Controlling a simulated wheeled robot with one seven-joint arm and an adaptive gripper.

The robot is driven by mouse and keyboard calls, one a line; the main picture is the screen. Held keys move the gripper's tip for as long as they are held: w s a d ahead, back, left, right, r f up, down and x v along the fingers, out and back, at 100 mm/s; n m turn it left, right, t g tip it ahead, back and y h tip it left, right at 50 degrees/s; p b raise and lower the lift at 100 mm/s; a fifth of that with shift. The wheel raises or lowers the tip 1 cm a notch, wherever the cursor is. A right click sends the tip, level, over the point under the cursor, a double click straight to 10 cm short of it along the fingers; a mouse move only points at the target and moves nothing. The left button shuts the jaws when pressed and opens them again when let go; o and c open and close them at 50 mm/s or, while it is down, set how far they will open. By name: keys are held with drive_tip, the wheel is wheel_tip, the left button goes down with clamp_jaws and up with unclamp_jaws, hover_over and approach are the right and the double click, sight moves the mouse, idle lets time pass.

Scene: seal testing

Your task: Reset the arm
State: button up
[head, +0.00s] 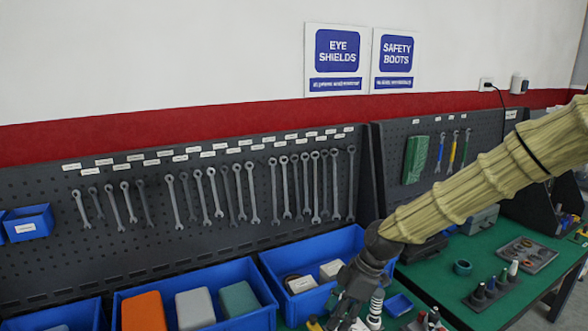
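My arm, in a yellowish ribbed sleeve, comes in from the right edge of the head view and slopes down to the left. My gripper (345,310) is dark and points down near the bottom of the view, in front of the right blue bin (318,243). Its fingertips are small and crowded by other things, so I cannot tell whether it is open or shut, or whether it holds anything. A white ribbed piece (376,303) shows right beside it; I cannot tell if they touch.
A blue bin (262,284) holds orange, grey and green blocks. Wrenches hang on the dark pegboard (250,248) behind. The green bench (425,272) carries a small blue tray (398,305), a teal ring (462,267) and a rack of small tools (492,290). Clear bench lies between them.

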drive_tip(key=s+d+f+m, duration=0.1)
drive_tip(key=s+f+m, duration=0.3)
drive_tip(key=s+f, duration=0.5)
drive_tip(key=s+f+m, duration=0.4)
drive_tip(key=f+m, duration=0.1)
drive_tip(key=f, duration=0.8)
drive_tip(key=s+d+f+m+h, duration=0.2)
drive_tip(key=s+d+f+m, duration=0.3)
drive_tip(key=s, duration=0.6)
drive_tip(key=s+d+f+m+h, duration=0.2)
drive_tip(key=s+d+f+m, duration=0.3)
drive_tip(key=s, duration=0.6)
wheel_tip(320, 180, down, 15)
drive_tip(key=n+b, duration=0.1)
drive_tip(key=b, duration=1.2)
drive_tip(key=shift+d+h+b, duration=0.3)
drive_tip(key=shift+d+b, duration=0.05)
